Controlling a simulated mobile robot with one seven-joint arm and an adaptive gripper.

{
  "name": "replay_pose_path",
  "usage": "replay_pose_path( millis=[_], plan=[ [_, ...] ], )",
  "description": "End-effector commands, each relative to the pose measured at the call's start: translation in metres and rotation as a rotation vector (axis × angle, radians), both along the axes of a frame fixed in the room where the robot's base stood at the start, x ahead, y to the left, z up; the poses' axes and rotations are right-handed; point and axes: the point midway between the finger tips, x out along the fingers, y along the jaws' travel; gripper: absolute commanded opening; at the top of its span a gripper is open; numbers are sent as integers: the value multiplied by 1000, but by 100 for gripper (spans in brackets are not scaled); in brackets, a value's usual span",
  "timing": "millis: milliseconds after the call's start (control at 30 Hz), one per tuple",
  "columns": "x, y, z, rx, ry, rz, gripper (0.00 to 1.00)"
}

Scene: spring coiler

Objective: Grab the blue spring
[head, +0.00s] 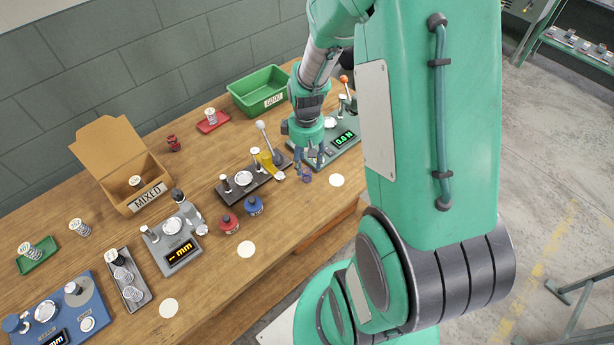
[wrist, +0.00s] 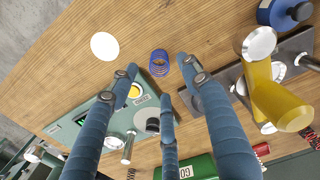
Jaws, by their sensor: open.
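The blue spring (wrist: 159,62) stands on the wooden table in the wrist view, between and just ahead of the fingertips. In the head view the blue spring (head: 306,178) shows small, just below my fingers near the table's front edge. My gripper (wrist: 157,78) has its blue fingers spread open, with nothing between them. In the head view my gripper (head: 308,163) points down at the spring. Whether any finger touches the spring cannot be told.
A green force gauge (head: 343,141) stands beside the spring. On the other side is a dark fixture (head: 240,192) with a yellow part (head: 268,165). White discs (head: 336,180) lie on the table. A green bin (head: 248,98) and a MIXED carton (head: 112,178) stand further off.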

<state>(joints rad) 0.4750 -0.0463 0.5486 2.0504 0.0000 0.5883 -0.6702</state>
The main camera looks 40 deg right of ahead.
Motion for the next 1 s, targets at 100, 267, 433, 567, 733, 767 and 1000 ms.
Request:
replay_pose_path(
  millis=[100,267,433,567,733,767,1000],
  plan=[
    [0,0,-6,1,1,0,48],
    [0,0,-6,0,1,0,48],
    [0,0,-7,0,1,0,48],
    [-1,0,-12,1,1,0,48],
    [-1,0,-30,1,2,0,48],
    [-1,0,-34,2,2,0,48],
    [-1,-1,-56,1,1,0,48]
  ],
)
